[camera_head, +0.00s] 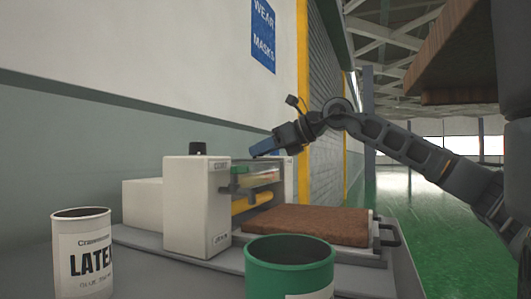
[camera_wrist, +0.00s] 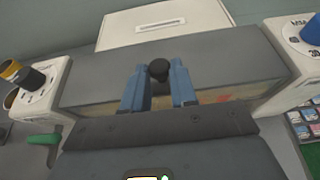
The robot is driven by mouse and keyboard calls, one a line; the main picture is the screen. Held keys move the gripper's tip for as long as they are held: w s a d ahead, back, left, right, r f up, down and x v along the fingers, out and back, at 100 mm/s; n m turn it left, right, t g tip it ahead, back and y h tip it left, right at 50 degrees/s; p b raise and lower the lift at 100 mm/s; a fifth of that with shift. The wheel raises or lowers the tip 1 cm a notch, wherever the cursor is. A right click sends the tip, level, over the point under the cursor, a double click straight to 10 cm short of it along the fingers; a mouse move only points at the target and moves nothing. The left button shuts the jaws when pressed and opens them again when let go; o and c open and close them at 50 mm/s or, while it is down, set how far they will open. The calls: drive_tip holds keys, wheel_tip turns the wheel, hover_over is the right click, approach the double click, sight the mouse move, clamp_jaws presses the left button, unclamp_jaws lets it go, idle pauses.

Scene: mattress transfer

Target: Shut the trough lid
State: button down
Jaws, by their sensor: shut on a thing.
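The trough (camera_head: 262,182) is part of a white machine (camera_head: 195,205) and has a clear front with a yellow roller (camera_head: 252,201) below. In the wrist view the grey lid (camera_wrist: 225,62) spans between two white end blocks, with a black knob (camera_wrist: 159,70) at its middle. My gripper (camera_head: 262,150) is above the trough in the head view. In the wrist view its blue fingers (camera_wrist: 158,90) stand on either side of the knob, shut on it. The lid's exact angle is hard to tell.
A brown slab (camera_head: 305,224) lies on a tray in front of the machine. A white latex can (camera_head: 83,262) and a green can (camera_head: 288,270) stand nearest the camera. The wall is close behind; green floor is open at right.

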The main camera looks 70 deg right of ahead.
drive_tip(key=shift+s+f, duration=0.1)
drive_tip(key=shift+f, duration=0.5)
drive_tip(key=c, duration=0.9)
unclamp_jaws()
drive_tip(key=p+v, duration=0.1)
drive_tip(key=v, duration=0.7)
drive_tip(key=shift+r, duration=0.35)
drive_tip(key=shift+r+p, duration=0.1)
drive_tip(key=shift+p, duration=0.25)
